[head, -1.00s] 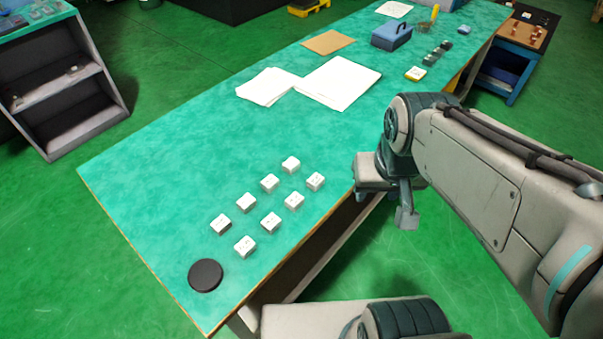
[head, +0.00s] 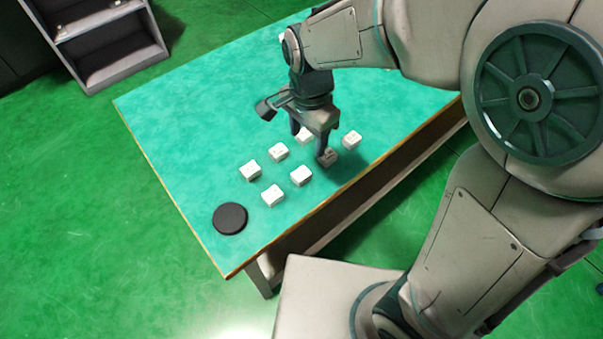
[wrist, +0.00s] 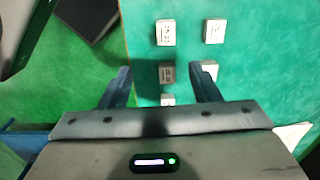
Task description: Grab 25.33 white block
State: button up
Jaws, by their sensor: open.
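Several small white blocks with dark markings stand in two rows on the green table (head: 185,130). The markings are too small to read, so I cannot tell which is 25.33. My gripper (head: 309,145) is open, pointing down over the far part of the rows. In the wrist view one block (wrist: 167,72) shows between the open fingers (wrist: 161,72), in shadow. A block (wrist: 209,70) beside it is partly covered by the right finger. In the head view a block (head: 327,158) is close to the nearer fingertip, and another block (head: 304,134) is partly behind the gripper. Contact cannot be told.
Nearer blocks (head: 273,195) and a black disc (head: 230,218) lie toward the table's near left corner. Blocks stand close together, with narrow gaps. The table's left part is clear. A grey shelf unit (head: 105,35) stands on the floor beyond.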

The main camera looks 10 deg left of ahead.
jog(key=a, duration=0.1)
jog(key=b, duration=0.1)
send_over(301, 174)
jog(key=shift+m, duration=0.3)
jog(key=f, duration=0.9)
jog(key=shift+s+f, duration=0.2)
jog(key=shift+f, duration=0.05)
jog(key=f, duration=0.5)
jog(key=shift+w+b, duration=0.25)
jog(key=shift+b, duration=0.05)
jog(key=c, duration=1.2)
